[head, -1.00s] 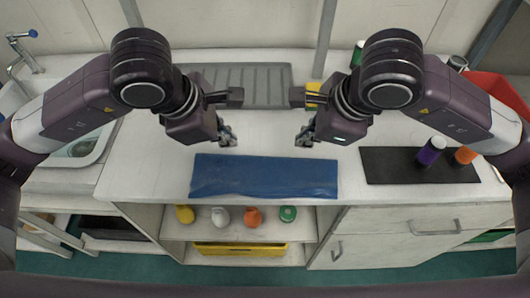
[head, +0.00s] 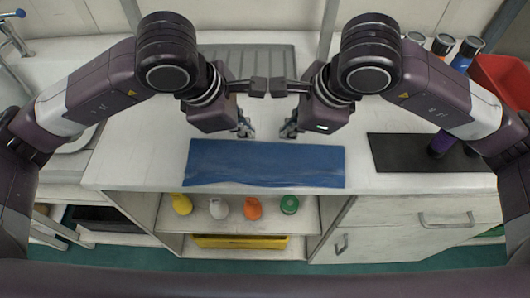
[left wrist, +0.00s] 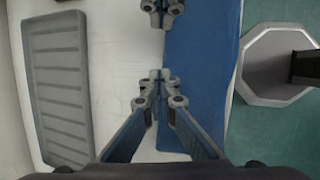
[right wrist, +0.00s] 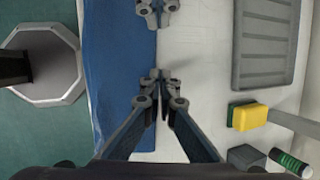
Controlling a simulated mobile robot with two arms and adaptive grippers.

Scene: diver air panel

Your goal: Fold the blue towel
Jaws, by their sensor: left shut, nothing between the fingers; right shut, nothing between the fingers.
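The blue towel (head: 265,164) lies flat as a long strip along the front edge of the white counter. In the left wrist view the towel (left wrist: 195,55) runs up the right of the fingers, and in the right wrist view the towel (right wrist: 112,60) is on the left. My left gripper (head: 243,132) is shut and empty just behind the towel's back edge. My right gripper (head: 290,132) is shut and empty beside it, also behind that edge. The two grippers are close together but apart. I cannot tell whether either one touches the cloth.
A grey ribbed drainer (head: 262,60) lies behind the grippers. A black mat (head: 400,150) with a purple-banded bottle (head: 440,143) is at the right. A yellow sponge (right wrist: 250,116) shows in the right wrist view. Shelves below hold several small coloured items and a yellow tray (head: 240,241).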

